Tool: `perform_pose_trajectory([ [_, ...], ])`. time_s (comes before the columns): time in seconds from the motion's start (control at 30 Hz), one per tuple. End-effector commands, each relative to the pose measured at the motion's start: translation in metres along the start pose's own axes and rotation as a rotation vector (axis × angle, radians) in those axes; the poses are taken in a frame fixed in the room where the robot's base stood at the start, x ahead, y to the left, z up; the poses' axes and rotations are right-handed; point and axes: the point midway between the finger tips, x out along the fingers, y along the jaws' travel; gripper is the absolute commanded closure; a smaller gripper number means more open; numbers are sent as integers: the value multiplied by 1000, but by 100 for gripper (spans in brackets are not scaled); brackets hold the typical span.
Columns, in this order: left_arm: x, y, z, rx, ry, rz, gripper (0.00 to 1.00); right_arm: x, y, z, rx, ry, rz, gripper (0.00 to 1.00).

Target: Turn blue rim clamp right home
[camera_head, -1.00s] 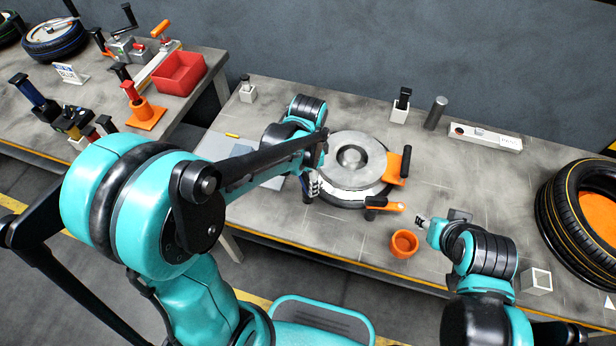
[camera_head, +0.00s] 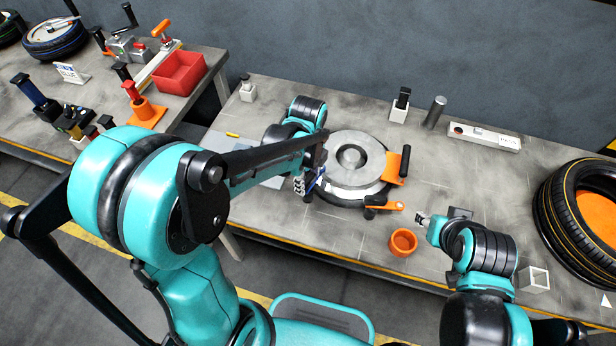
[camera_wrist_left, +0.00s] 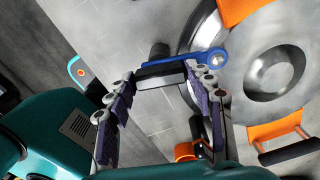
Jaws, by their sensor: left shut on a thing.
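The blue rim clamp (camera_wrist_left: 190,62) is a blue lever with a round pivot at the edge of the grey round wheel fixture (camera_wrist_left: 285,75). Its black handle (camera_wrist_left: 160,76) lies between the fingers of my left gripper (camera_wrist_left: 158,84), which is shut on it. In the head view my left gripper (camera_head: 300,184) is at the left side of the fixture (camera_head: 352,160), with a sliver of blue clamp (camera_head: 318,180) showing beside it. My arm partly hides this spot. My right gripper (camera_head: 424,219) is small, near the front right of the fixture; its jaw state is unclear.
Orange clamps with black handles sit at the fixture's right (camera_head: 397,166) and front (camera_head: 382,205). An orange cup (camera_head: 403,242) stands near the table's front edge. A large tyre (camera_head: 580,215) lies at the right. A red bin (camera_head: 180,72) is on the left table.

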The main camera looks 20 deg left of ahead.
Motion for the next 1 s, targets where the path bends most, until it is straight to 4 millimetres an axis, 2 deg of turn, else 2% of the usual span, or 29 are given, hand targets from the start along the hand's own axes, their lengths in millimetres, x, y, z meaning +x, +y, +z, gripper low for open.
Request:
perform_pose_trajectory([
  [0.43,0,0,0,261,0,1,99,-1,0,-1,0,0,0,60],
  [1.0,0,0,0,316,0,1,99,-2,0,-1,0,0,0,60],
])
